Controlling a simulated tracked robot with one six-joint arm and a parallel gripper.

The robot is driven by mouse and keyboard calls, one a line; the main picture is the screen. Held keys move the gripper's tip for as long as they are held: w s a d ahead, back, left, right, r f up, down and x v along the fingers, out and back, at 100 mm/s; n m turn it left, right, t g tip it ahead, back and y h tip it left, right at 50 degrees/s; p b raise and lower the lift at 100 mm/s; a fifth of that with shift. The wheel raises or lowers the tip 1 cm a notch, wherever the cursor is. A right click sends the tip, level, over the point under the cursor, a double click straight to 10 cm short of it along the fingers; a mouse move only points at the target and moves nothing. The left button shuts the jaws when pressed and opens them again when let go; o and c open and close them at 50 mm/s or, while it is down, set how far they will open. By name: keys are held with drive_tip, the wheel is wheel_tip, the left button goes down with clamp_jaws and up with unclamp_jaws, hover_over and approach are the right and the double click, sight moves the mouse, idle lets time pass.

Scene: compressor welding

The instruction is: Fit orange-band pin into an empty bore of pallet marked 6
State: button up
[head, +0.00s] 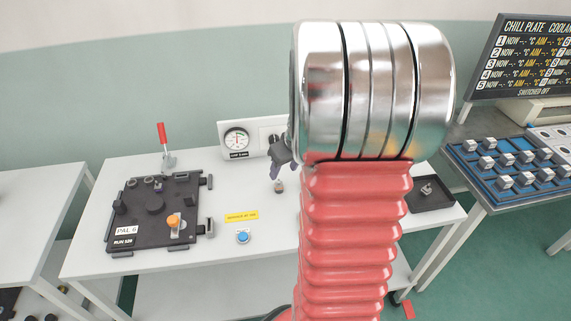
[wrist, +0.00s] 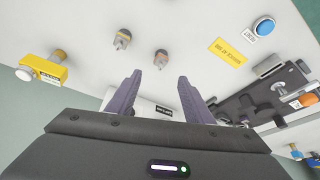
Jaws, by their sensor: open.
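The dark pallet marked PAL 6 (head: 132,242) lies on the left of the white table, with several raised parts and an orange-topped part (head: 174,220) on it. It also shows at the right edge of the wrist view (wrist: 238,107). One small pin (head: 279,187) shows in the head view, just below my gripper (head: 278,170). In the wrist view my gripper (wrist: 160,76) is open and empty, its fingers apart from both pins.
A gauge box (head: 237,139) stands at the table's back, beside a red-handled lever (head: 162,140). A blue button (head: 242,237) and yellow label (head: 241,216) are in front. A dark tray (head: 432,205) is at right. My arm hides the table's middle right.

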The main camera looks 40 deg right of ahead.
sight(279, 180)
drive_tip(key=shift+x, duration=4.65)
clamp_jaws()
unclamp_jaws()
drive_tip(key=shift+r, duration=0.1)
drive_tip(key=v, duration=1.3)
drive_tip(key=shift+s+r, duration=0.2)
drive_tip(key=shift+r, duration=0.1)
drive_tip(key=shift+c, duration=0.4)
